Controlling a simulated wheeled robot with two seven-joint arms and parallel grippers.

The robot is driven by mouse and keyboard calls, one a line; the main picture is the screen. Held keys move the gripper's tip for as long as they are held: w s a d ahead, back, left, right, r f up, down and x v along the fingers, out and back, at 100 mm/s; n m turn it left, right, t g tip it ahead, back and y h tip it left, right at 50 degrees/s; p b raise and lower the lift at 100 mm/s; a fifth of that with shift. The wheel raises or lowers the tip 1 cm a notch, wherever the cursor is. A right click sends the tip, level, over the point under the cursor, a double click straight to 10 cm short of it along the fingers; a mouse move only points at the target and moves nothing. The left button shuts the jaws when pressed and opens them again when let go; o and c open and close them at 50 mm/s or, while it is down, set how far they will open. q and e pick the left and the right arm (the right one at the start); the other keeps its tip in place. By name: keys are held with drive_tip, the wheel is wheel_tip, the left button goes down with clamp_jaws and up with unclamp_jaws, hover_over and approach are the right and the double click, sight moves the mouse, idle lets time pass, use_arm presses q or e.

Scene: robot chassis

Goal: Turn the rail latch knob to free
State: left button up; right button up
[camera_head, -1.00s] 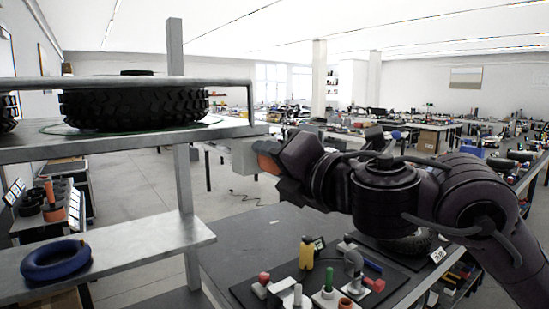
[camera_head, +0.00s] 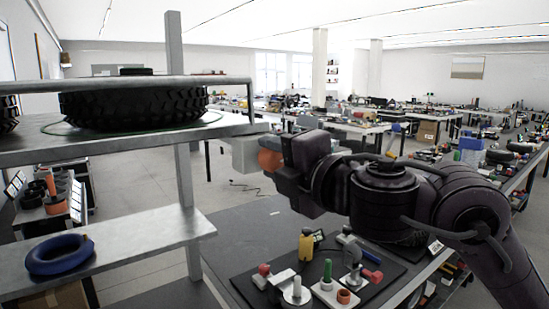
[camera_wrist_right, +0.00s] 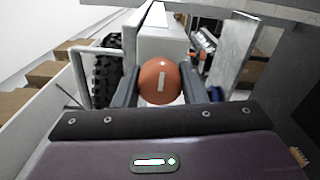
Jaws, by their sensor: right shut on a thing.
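The orange round latch knob (camera_wrist_right: 160,81) sits between the two dark fingers of my right gripper (camera_wrist_right: 160,88) in the wrist view. A white line on its face stands nearly upright in that view. In the head view the knob (camera_head: 269,158) shows at the tip of my right gripper (camera_head: 274,160), which is shut on it. The knob is on the pale grey latch box (camera_head: 246,154) at the right end of the shelf rail (camera_head: 130,83). The fingers partly hide the knob's sides. My left gripper is not in view.
A big black tire (camera_head: 135,107) lies on the upper shelf behind the rail. A blue ring (camera_head: 60,254) lies on the lower shelf (camera_head: 125,255). A grey post (camera_head: 182,165) stands left of the latch box. Below my right arm, a dark table (camera_head: 265,225) holds several small parts.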

drive_tip(key=o, duration=1)
drive_tip(key=shift+d, duration=0.1)
drive_tip(key=b+v, duration=0.1)
drive_tip(key=v, duration=0.6)
drive_tip(key=shift+s+d, duration=0.2)
drive_tip(key=shift+s, duration=0.1)
